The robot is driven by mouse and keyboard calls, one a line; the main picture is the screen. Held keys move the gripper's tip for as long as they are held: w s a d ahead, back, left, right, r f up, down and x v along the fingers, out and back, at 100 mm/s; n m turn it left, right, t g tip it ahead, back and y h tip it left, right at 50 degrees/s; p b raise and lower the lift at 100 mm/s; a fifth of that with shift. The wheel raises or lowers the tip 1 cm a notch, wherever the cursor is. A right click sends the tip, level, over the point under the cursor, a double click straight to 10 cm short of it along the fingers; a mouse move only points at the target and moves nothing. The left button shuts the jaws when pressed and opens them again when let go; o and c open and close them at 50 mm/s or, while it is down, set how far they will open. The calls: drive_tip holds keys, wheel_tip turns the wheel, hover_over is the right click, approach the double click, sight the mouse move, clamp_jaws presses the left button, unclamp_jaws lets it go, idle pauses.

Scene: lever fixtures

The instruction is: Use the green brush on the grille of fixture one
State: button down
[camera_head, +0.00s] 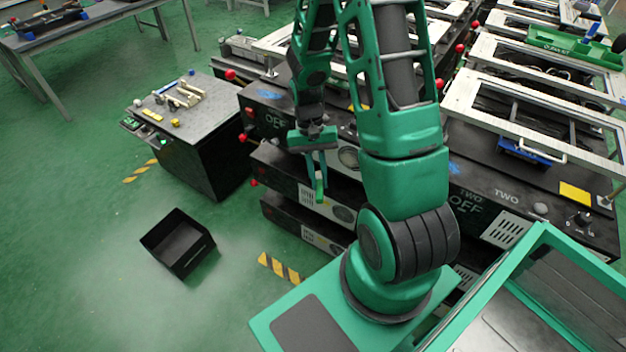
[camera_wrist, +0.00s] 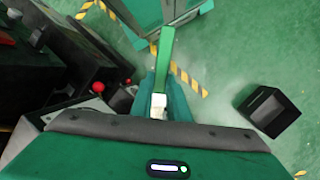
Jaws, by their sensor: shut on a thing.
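My gripper (camera_head: 316,150) points down in front of the left black fixture (camera_head: 262,112), marked OFF. It is shut on the green brush (camera_head: 320,185), which hangs below the fingers. The wrist view shows the brush as a long green bar (camera_wrist: 165,60) with a white part (camera_wrist: 158,105) near the fingers. The left fixture's number is not readable, and part of its front is hidden behind my gripper and arm. A pale slotted grille (camera_head: 307,194) shows on a lower black unit, close behind the brush; contact cannot be told. Fixture two (camera_head: 480,205) is at the right.
Red knobs (camera_head: 231,74) stick out at the fixtures' left side. A grey-topped cart (camera_head: 190,105) with small parts stands left. An open black bin (camera_head: 178,243) lies on the floor, also in the wrist view (camera_wrist: 268,110). Green floor is free around the bin.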

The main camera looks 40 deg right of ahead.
drive_tip(key=shift+w+d, duration=0.3)
drive_tip(key=shift+d, duration=0.65)
drive_tip(key=shift+w+d, duration=0.35)
drive_tip(key=shift+d, duration=0.55)
drive_tip(key=shift+w+d, duration=0.3)
drive_tip(key=shift+d, duration=0.65)
drive_tip(key=shift+w+d, duration=0.25)
drive_tip(key=shift+d, duration=0.35)
drive_tip(key=s+d, duration=0.2)
drive_tip(key=s, duration=0.4)
drive_tip(key=shift+s+d, duration=0.35)
drive_tip(key=shift+w+a+r, duration=1.2)
drive_tip(key=shift+w+a, duration=0.1)
drive_tip(key=shift+w, duration=2.1)
drive_tip(key=s+d, duration=0.2)
drive_tip(key=s, duration=0.4)
drive_tip(key=shift+s, duration=0.4)
